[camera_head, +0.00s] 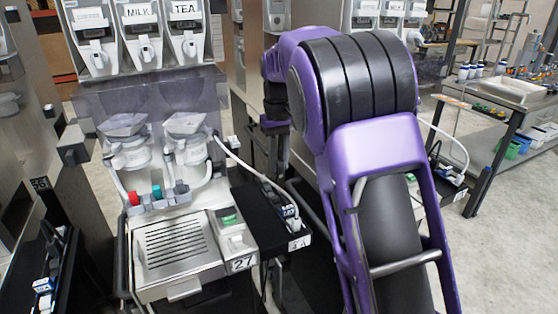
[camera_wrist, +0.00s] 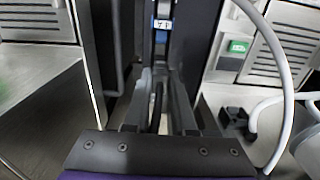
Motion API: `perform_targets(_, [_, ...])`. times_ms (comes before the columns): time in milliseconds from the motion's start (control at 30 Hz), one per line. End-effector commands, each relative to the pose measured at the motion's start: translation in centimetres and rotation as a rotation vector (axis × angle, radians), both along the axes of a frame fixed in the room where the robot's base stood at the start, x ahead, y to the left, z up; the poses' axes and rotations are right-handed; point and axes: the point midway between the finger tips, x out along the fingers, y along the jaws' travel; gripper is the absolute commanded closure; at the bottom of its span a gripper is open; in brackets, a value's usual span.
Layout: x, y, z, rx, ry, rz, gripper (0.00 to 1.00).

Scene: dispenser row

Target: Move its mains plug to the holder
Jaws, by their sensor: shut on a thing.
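My gripper (camera_wrist: 160,112) points down into the narrow gap beside the dispenser marked 27 (camera_head: 180,245). In the head view it is partly hidden behind my arm (camera_head: 283,150). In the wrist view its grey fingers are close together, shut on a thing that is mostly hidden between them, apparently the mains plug. A white cable (camera_head: 245,165) runs from the dispenser toward a black tray (camera_head: 255,215) on its right. The tray's front end has a blue and white fitting (camera_head: 290,211) and a small label (camera_head: 299,242). I cannot tell which part is the holder.
In the wrist view the white cable (camera_wrist: 287,75) loops close on the right, near a small black block (camera_wrist: 235,117). Tall dark panels flank the fingers. A second dispenser stands behind my arm. A workbench (camera_head: 500,100) and open floor (camera_head: 520,220) lie to the right.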

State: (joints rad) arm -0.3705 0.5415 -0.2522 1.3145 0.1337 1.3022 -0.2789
Motion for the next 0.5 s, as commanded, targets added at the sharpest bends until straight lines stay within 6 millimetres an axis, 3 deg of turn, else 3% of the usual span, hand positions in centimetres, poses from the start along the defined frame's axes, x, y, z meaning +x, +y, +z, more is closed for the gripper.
perform_targets(500, [0.00, -0.01, 1.03, 0.000, 0.000, 0.000, 1.00])
